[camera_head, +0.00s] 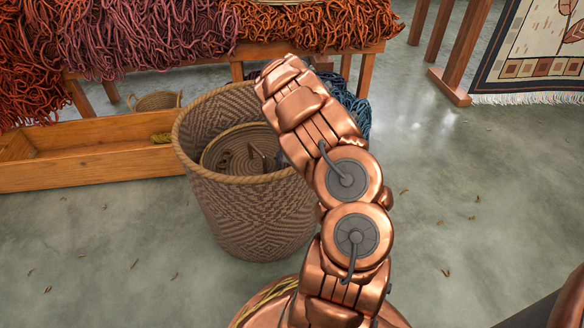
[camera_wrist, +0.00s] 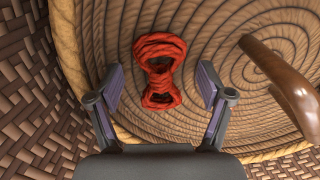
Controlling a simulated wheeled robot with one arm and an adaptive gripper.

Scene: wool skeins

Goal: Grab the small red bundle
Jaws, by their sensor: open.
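The small red bundle (camera_wrist: 158,72) is a twisted skein, pinched at its middle. In the wrist view it lies on a coiled, rope-like woven surface inside the large woven basket (camera_head: 245,215). My gripper (camera_wrist: 160,88) is open, with one purple-padded finger on each side of the bundle in the picture. The fingers show no contact with it, and how far above it they are I cannot tell. In the head view my copper arm reaches over the basket's rim and hides its right side. The bundle cannot be made out clearly there.
A brown curved handle (camera_wrist: 282,80) stands right of the bundle, close to my right finger. The basket's woven wall (camera_wrist: 38,110) rises on the left. A wooden trough (camera_head: 90,165) and a bench (camera_head: 210,62) heaped with wool stand outside. The floor at right is mostly clear.

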